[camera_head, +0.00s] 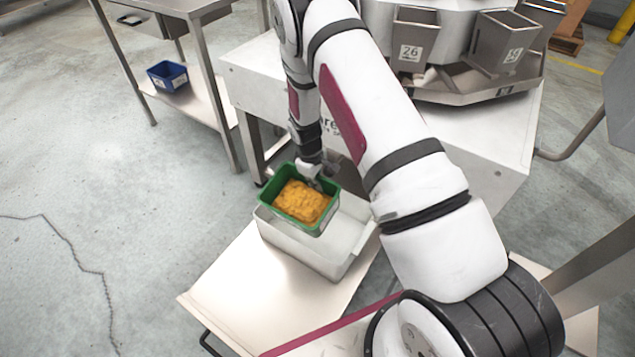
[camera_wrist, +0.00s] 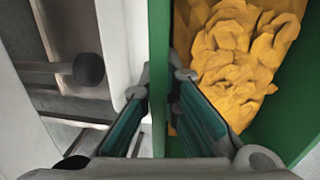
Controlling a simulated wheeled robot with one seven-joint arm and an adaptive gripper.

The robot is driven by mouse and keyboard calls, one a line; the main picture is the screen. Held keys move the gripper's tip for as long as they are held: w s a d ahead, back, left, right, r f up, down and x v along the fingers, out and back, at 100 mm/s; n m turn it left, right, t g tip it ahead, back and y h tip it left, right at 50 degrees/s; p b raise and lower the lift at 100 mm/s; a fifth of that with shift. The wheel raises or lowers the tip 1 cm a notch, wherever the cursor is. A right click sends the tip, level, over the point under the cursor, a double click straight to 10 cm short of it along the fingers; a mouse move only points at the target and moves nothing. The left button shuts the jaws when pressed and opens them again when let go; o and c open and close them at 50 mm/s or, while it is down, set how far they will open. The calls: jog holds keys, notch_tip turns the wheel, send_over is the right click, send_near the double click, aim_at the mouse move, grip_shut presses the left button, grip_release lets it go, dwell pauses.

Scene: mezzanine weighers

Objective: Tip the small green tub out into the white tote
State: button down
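The small green tub (camera_head: 270,185) is upright and holds orange-yellow chunky contents (camera_head: 302,202). It is over the white tote (camera_head: 299,251), whose open inside shows to the right of the tub. My gripper (camera_head: 313,174) is at the tub's far rim. In the wrist view my gripper (camera_wrist: 160,105) has its two fingers on either side of the green tub wall (camera_wrist: 158,60), shut on it. The contents (camera_wrist: 236,60) fill the tub to the right of the fingers. The tub's underside is hidden, so I cannot tell its exact height over the tote.
The tote stands on a light metal table (camera_head: 225,292). Behind it is a white machine (camera_head: 270,75) with metal buckets (camera_head: 412,45). A steel bench (camera_head: 200,90) with a blue bin (camera_head: 167,76) on its lower shelf is at upper left. Open floor lies left.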

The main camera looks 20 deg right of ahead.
jog(key=shift+s+a+r+t+h+p, duration=0.1)
jog(key=shift+a+r+t+h+p, duration=0.2)
jog(key=shift+r+h, duration=0.35)
jog(key=shift+s+a+r+t+h+p, duration=0.15)
jog(key=shift+r+t+h+p, duration=0.2)
jog(key=shift+h, duration=0.6)
jog(key=shift+a+r+t+h+b, duration=0.4)
jog(key=shift+a+t+h+b, duration=0.2)
jog(key=shift+h, duration=0.5)
jog(key=shift+s+a+r+t+h+b, duration=0.15)
jog(key=shift+a+r+t+h+b, duration=0.1)
jog(key=shift+h+b, duration=0.35)
jog(key=shift+s+a+r+t+h+b, duration=0.1)
jog(key=shift+a+h+b, duration=0.15)
jog(key=shift+h+b, duration=0.3)
jog(key=shift+s+a+r+t+h+b, duration=0.3)
jog(key=shift+a+t+h+b, duration=0.4)
jog(key=shift+h+b, duration=1.1)
jog(key=shift+s+a+r+t+h+b, duration=0.1)
jog(key=shift+s+a+t+h+b, duration=0.6)
jog(key=shift+b, duration=1.8)
jog(key=shift+s+a+r+t+h+b, duration=0.15)
jog(key=shift+a+h+b, duration=0.85)
jog(key=shift+h+b, duration=1)
jog(key=shift+y, duration=0.25)
